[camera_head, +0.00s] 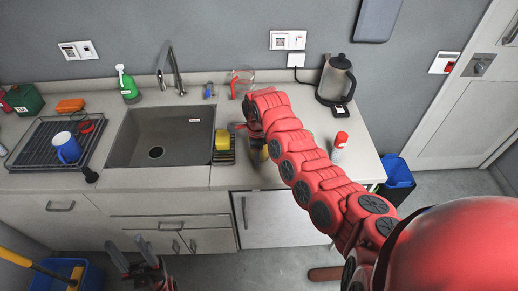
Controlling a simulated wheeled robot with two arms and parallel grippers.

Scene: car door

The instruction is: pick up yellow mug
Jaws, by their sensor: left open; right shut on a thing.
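My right arm reaches over the counter from the right. Its gripper (257,141) is shut, with a small patch of the yellow mug (265,153) showing at it. The arm and gripper hide most of the mug, so its handle and whether it touches the counter cannot be seen. My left gripper (138,262) is low at the bottom left, in front of the cabinets, open and empty, well away from the mug.
A yellow block (222,138) sits on a small dark rack beside the sink (158,150). A blue mug (67,147) stands on the dish rack (32,154) at left. A red-capped shaker (340,143), kettle (335,80) and glass jug (242,80) stand around my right arm.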

